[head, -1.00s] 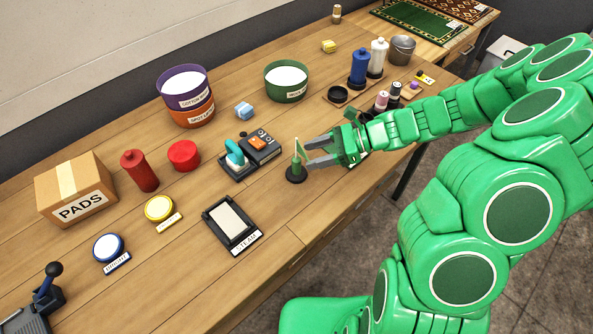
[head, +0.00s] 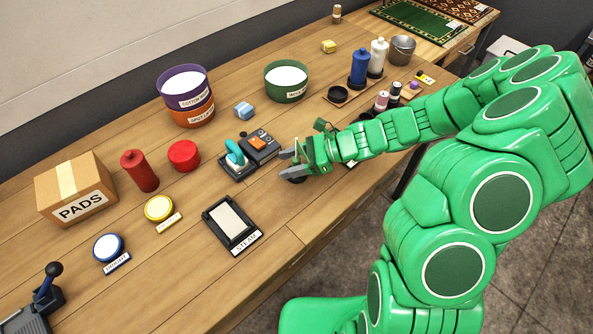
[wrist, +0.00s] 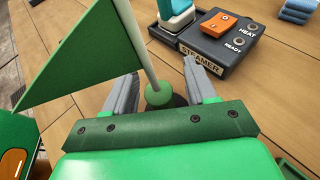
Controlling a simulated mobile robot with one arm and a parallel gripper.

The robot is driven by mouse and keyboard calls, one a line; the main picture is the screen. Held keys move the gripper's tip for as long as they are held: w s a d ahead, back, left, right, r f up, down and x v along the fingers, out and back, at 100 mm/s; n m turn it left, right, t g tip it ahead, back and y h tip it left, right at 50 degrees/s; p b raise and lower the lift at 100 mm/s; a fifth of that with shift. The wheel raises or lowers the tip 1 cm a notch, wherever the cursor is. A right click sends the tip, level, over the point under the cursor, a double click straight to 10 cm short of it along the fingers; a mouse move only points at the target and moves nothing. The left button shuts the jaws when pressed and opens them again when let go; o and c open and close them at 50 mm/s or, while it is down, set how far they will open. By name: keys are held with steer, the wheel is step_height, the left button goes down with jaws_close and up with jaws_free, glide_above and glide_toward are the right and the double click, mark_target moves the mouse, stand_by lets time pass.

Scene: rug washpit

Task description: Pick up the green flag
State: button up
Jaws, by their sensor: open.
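The green flag (wrist: 72,52) shows in the wrist view as a green triangle on a pale pole, which rises from a round green knob. The pole and knob stand between the two fingers of my gripper (wrist: 162,98). The fingers are apart, one on each side, with a gap visible around the pole.
The steamer (wrist: 212,45) stands just beyond the fingers, with a teal-handled iron beside its controls. Bottles (head: 358,68), bowls and a PADS box (head: 76,190) stand farther off.

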jaws_close()
steer(key=shift+r, duration=0.1)
